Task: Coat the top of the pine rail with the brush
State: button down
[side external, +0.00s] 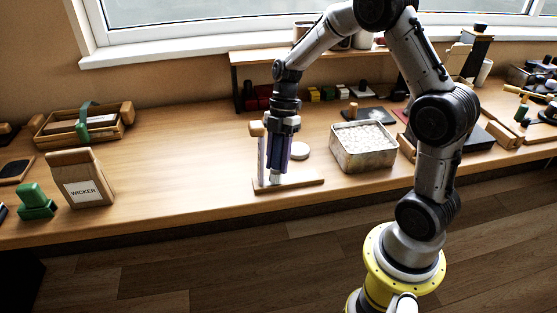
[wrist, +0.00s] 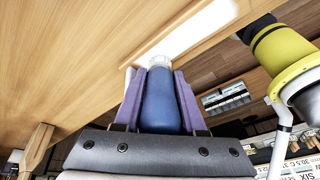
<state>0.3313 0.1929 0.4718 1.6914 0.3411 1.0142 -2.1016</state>
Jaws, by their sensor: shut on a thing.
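My gripper (side external: 277,160) has purple fingers and is shut on a brush, pointing down at the bench; it also shows in the wrist view (wrist: 158,88). The brush has a blue handle (wrist: 161,108) and a pale bristle end (wrist: 159,62). The bristle end (side external: 275,179) is at the left part of the pine rail (side external: 300,183), touching or just above it. The rail lies flat near the bench's front edge. In the wrist view a bright white strip (wrist: 195,30) runs beyond the bristles; I cannot tell whether it is coating or glare.
A pale upright piece with a wooden knob (side external: 257,129) stands just left of my gripper. A round white disc (side external: 299,150) lies behind the rail. A metal tin (side external: 362,146) stands to the right. A WICKER bag (side external: 79,180) is far left, with clear bench between.

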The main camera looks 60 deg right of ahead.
aim_at(284, 135)
jog(key=shift+w+a+f, duration=0.1)
jog(key=shift+w+f, duration=0.05)
jog(key=shift+w, duration=0.7)
jog(key=shift+s+d, duration=1.1)
jog(key=shift+r, duration=2.6)
